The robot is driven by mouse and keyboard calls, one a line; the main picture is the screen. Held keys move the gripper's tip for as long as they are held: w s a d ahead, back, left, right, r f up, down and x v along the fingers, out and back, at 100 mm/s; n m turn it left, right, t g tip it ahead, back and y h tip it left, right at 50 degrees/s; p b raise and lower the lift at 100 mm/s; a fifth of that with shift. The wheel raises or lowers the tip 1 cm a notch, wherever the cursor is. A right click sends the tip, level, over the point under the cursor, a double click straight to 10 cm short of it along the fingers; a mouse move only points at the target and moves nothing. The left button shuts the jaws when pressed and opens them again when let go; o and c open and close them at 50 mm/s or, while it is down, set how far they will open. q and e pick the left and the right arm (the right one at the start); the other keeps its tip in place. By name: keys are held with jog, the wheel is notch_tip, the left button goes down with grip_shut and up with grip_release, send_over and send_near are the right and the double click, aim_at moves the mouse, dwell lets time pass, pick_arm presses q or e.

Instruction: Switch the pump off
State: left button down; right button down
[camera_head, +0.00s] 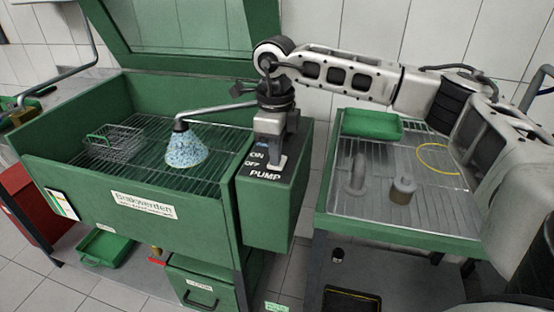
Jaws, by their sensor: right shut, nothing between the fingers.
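The pump box (264,208) is a green housing on the right end of the parts washer, with ON, OFF and PUMP in white on its dark top panel. My right gripper (277,164) points down over this panel, just right of the ON and OFF words. Its fingers are shut with nothing between them. The switch itself is hidden or too small to make out, so its position cannot be told. A bluish-white cone of spray (186,147) shows under the nozzle over the washer grate. My left gripper is not in view.
A wire basket (113,143) sits on the washer grate at left. The raised green lid (190,66) stands behind. On the right, a draining table (400,232) holds a green tray (372,125), metal parts (403,191) and a yellow ring (438,158). A gap separates washer and table.

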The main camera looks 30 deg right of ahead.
jog(key=shift+f, duration=0.25)
jog(key=shift+r+p, duration=2.5)
jog(key=shift+r, duration=1.05)
jog(key=shift+a+f, duration=0.1)
